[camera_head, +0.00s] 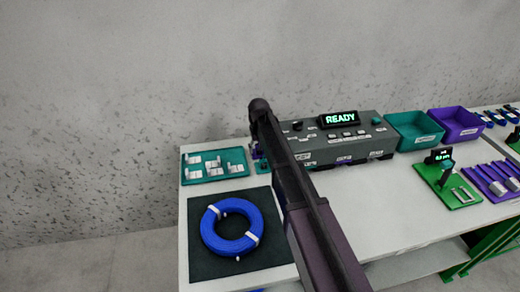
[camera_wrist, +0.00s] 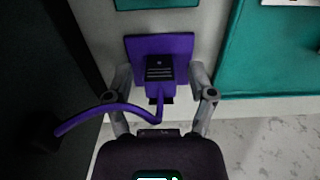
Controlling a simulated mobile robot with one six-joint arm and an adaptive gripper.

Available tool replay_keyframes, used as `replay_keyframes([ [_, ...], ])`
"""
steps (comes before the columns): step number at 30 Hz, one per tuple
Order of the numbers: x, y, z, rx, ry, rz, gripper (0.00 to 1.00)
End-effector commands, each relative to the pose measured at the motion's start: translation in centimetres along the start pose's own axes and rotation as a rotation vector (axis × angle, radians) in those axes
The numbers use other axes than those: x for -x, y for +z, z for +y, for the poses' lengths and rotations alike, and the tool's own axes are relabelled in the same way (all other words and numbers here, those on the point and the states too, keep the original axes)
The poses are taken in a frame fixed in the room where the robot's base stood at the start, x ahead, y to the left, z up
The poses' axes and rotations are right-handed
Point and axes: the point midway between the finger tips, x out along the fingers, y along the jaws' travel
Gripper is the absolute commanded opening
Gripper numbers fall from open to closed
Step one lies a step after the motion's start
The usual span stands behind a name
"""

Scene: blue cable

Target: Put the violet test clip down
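The violet test clip (camera_wrist: 160,70), with a dark ribbed top, sits over a violet square pad (camera_wrist: 132,48) in the wrist view. A violet cable (camera_wrist: 90,119) runs from it to the left. My gripper (camera_wrist: 160,76) has its two grey fingers on either side of the clip. They stand apart, with a visible gap to the clip on each side, so it looks open. In the head view my arm hides the gripper and most of this spot; only a bit of violet (camera_head: 256,151) shows beside the tester.
The grey tester (camera_head: 345,146) reads READY, right of my arm. A blue cable coil (camera_head: 231,247) lies on a dark mat (camera_head: 205,265). A teal tray (camera_head: 190,177) with white labels is behind it. Teal (camera_head: 415,130) and violet (camera_head: 456,122) bins stand right. The bench front is clear.

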Motion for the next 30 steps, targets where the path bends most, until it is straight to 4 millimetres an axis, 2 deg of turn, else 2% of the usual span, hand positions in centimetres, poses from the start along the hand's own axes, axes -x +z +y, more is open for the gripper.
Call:
replay_keyframes([
  [14, 0.8, 0.0, 0.0, 0.0, 0.0, 0.0, 0.71],
  [30, 4.9, 0.0, -0.1, 0.001, 0.0, 0.0, 0.71],
])
